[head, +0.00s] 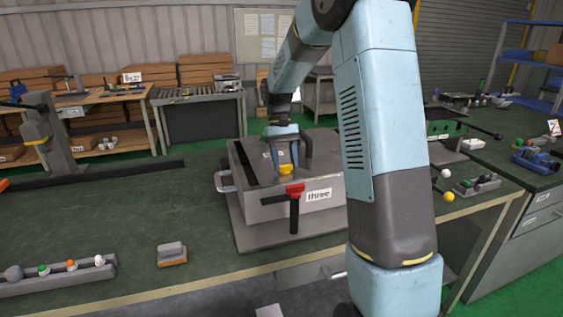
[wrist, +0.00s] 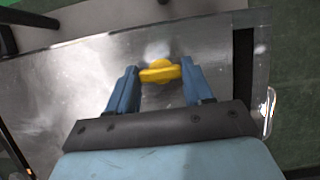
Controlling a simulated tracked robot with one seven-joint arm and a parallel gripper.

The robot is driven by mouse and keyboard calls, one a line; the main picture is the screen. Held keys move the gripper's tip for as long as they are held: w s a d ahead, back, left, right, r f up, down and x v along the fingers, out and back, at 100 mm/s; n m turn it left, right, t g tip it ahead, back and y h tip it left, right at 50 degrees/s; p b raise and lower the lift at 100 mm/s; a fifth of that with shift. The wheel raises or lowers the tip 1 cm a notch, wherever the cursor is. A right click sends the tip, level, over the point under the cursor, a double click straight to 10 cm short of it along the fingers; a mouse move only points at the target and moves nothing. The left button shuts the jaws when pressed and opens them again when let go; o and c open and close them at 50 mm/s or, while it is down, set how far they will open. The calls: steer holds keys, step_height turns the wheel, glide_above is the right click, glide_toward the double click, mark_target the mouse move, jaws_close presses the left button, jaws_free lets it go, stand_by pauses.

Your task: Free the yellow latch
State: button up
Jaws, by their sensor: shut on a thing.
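The yellow latch (head: 285,170) sits on top of a grey metal box (head: 270,211) labelled "Three". In the wrist view the latch (wrist: 160,71) is a small yellow knob lying crosswise on the shiny lid (wrist: 85,68). My gripper (head: 284,160) reaches down over the box top from behind. In the wrist view its two blue fingers (wrist: 160,72) stand one on each side of the latch and are shut on it. A red-and-black handle (head: 295,195) is on the box's front face, just below the latch.
The box rests on a grey plate (head: 252,238) on the green workbench. A small block (head: 171,253) and a rack with several coloured knobs (head: 58,278) lie to the left. A silver side handle (head: 223,182) sticks out from the box.

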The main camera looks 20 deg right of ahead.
steer(key=o, duration=1.1)
steer(key=shift+c, duration=0.2)
steer(key=shift+r, duration=0.1)
steer(key=v, duration=1.3)
steer(key=shift+w+r, duration=0.15)
steer(key=shift+r, duration=0.05)
